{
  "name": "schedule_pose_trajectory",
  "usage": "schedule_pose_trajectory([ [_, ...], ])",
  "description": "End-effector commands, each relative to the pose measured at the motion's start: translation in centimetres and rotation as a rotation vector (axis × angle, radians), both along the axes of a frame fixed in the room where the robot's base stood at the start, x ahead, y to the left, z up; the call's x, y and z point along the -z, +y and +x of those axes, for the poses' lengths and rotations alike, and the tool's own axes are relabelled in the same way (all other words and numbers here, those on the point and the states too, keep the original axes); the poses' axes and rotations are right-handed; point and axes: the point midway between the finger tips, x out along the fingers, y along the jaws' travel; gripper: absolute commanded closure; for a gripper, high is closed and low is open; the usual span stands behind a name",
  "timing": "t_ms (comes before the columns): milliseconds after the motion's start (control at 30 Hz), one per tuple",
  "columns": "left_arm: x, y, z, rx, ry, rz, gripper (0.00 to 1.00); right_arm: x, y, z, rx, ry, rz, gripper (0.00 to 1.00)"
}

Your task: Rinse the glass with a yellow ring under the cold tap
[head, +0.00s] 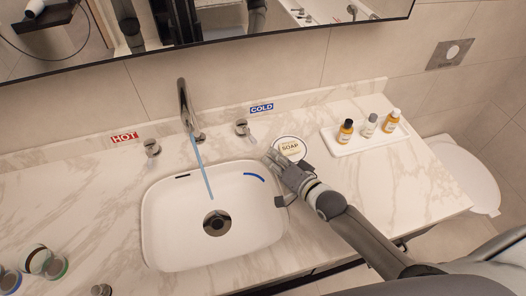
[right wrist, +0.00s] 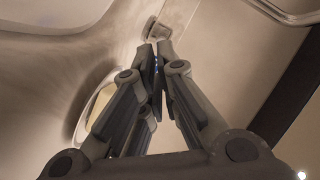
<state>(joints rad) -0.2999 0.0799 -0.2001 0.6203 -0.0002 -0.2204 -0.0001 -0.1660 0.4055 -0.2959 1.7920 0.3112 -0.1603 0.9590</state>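The tap spout (head: 186,105) stands behind the white basin (head: 160,215), and a thin blue stream (head: 203,170) falls from it towards the drain. The cold tap knob (head: 242,127) stands by the blue COLD label (head: 262,107). My right gripper (head: 272,160) is over the basin's right rim, beside the soap dish and apart from the cold knob. In the right wrist view its fingers (right wrist: 157,62) look shut, with nothing clear between them. Several glasses (head: 36,259) stand at the lower left. I cannot tell surely which has a yellow ring. My left gripper does not show.
The hot knob (head: 152,147) stands left of the spout. A soap dish (head: 290,148) and a white tray (head: 350,147) with small bottles are on the right of the counter (head: 405,190). A mirror (head: 300,20) hangs behind. The counter left of the basin is mostly clear.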

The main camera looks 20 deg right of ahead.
Motion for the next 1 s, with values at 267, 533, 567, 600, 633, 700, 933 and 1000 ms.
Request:
schedule_pose_trajectory([
  [267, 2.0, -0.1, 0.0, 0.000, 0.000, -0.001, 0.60, 3.8, 4.1, -1.0, -0.099, -0.108, -0.489, 1.00],
  [533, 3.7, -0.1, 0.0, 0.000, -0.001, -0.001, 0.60, 5.6, 7.3, -1.4, -0.173, -0.240, -1.048, 1.00],
  [567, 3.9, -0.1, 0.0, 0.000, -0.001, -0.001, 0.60, 5.6, 7.6, -1.4, -0.178, -0.257, -1.111, 1.00],
  [600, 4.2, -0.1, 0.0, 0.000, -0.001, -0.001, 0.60, 5.6, 8.0, -1.4, -0.184, -0.275, -1.195, 1.00],
  [633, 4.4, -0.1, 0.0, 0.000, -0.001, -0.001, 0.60, 5.6, 8.3, -1.4, -0.187, -0.290, -1.259, 1.00],
  [700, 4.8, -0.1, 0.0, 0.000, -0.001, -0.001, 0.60, 5.3, 8.9, -1.4, -0.190, -0.321, -1.407, 1.00],
  [933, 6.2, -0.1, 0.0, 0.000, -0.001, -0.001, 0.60, 3.3, 10.7, -1.5, -0.165, -0.400, -1.880, 1.00],
  [1000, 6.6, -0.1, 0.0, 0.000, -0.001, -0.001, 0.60, 2.5, 11.1, -1.5, -0.149, -0.411, -1.998, 1.00],
])
